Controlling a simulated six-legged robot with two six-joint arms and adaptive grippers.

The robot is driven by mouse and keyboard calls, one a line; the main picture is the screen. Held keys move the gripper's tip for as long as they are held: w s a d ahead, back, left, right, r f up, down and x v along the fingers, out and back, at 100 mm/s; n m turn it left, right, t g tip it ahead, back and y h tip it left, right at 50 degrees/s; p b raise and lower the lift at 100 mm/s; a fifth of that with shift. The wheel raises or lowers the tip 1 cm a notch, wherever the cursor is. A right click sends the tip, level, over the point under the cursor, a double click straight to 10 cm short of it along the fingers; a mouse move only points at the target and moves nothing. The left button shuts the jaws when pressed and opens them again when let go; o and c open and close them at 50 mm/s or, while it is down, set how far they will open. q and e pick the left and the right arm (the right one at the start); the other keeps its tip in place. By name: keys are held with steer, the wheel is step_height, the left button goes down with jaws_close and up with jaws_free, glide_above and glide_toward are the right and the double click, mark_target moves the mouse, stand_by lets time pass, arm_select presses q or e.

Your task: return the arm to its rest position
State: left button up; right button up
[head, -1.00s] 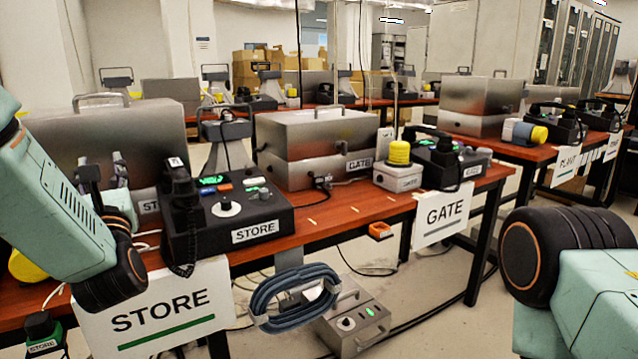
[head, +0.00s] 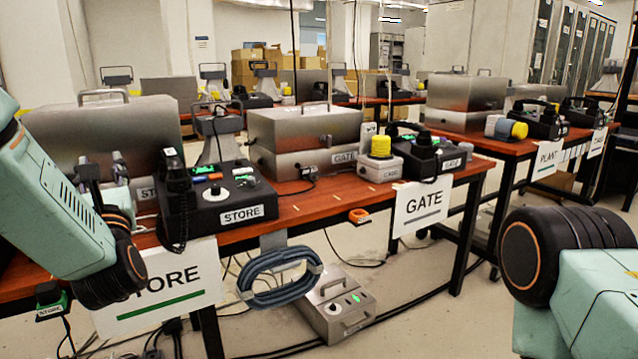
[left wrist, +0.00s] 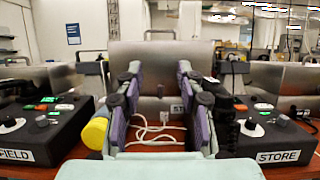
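My left gripper (head: 104,186) shows small in the head view, beyond my teal left arm and its black joint. In the left wrist view its two purple-lined fingers (left wrist: 160,103) stand well apart with nothing between them. A steel case, white cables and the red-brown table top show behind the fingers. The left arm is bent at the left edge of the head view. My right arm shows only as a black joint and a teal link at the right edge. The right gripper is out of view.
The STORE phone console (head: 215,198) stands on the table (head: 318,205) close by the left arm; the FIELD console (left wrist: 40,132) shows in the wrist view. The GATE console (head: 430,158) is farther right. A coiled cable (head: 262,297) hangs at the front edge. A grey box (head: 335,303) sits on the floor.

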arm_select(q)
steer(key=s+d+f+m+g+h, duration=0.1)
steer(key=d+f+m+g+h, duration=0.25)
steer(key=f+m, duration=0.8)
steer(key=s+d+f+m+g+h, duration=0.2)
steer(key=d+f+m+h, duration=0.25)
steer(key=f+m, duration=0.75)
steer(key=s+d+f+m+g+h, duration=0.2)
steer(key=s+f+m+g, duration=0.2)
steer(key=s+f+m, duration=0.6)
steer(key=s+d+f+m+g+h, duration=0.1)
steer(key=s+f+m+g, duration=0.3)
steer(key=s, duration=0.6)
steer(key=s+d+f+m+g, duration=0.2)
steer(key=s+f, duration=0.4)
steer(key=s, duration=0.4)
steer(key=s+d+f+m+g+h, duration=0.1)
steer(key=s+f+m+g, duration=0.25)
steer(key=s+f, duration=0.4)
step_height(320, 180, up, 15)
steer(key=s+p, duration=0.1)
steer(key=p, duration=1.2)
steer(key=shift+r+n, duration=0.15)
steer(key=shift+n, duration=0.25)
